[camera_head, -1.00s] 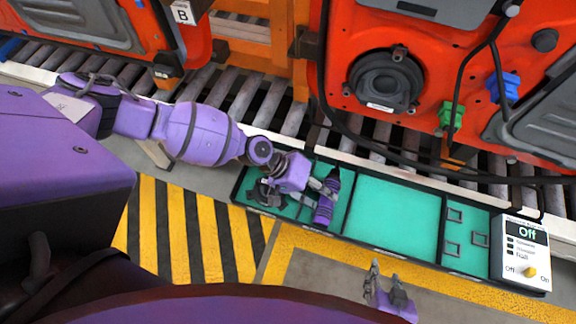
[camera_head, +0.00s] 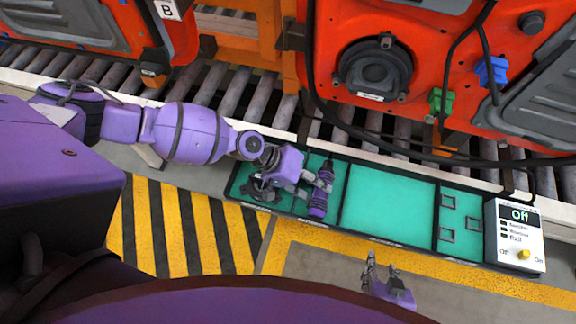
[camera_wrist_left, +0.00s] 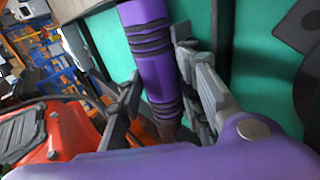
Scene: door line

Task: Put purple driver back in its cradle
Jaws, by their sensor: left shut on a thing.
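The purple driver (camera_head: 317,204) has dark bands and stands out at the left section of the teal tray (camera_head: 390,205), near the divider. It also shows in the left wrist view (camera_wrist_left: 152,60), running between the fingers. My left gripper (camera_head: 321,186) is shut on it, one finger on each side; the wrist view shows the same gripper (camera_wrist_left: 165,105). I cannot tell whether the driver touches the tray. A dark grey fixture (camera_head: 262,188), possibly the cradle, lies in the left section, partly hidden by my arm. My right gripper (camera_head: 383,276) is open and empty in front of the tray.
A control box (camera_head: 516,236) reading "Off" stands at the right end. Behind are a roller conveyor (camera_head: 222,90) and orange-red doors (camera_head: 400,75). Striped floor lies in front.

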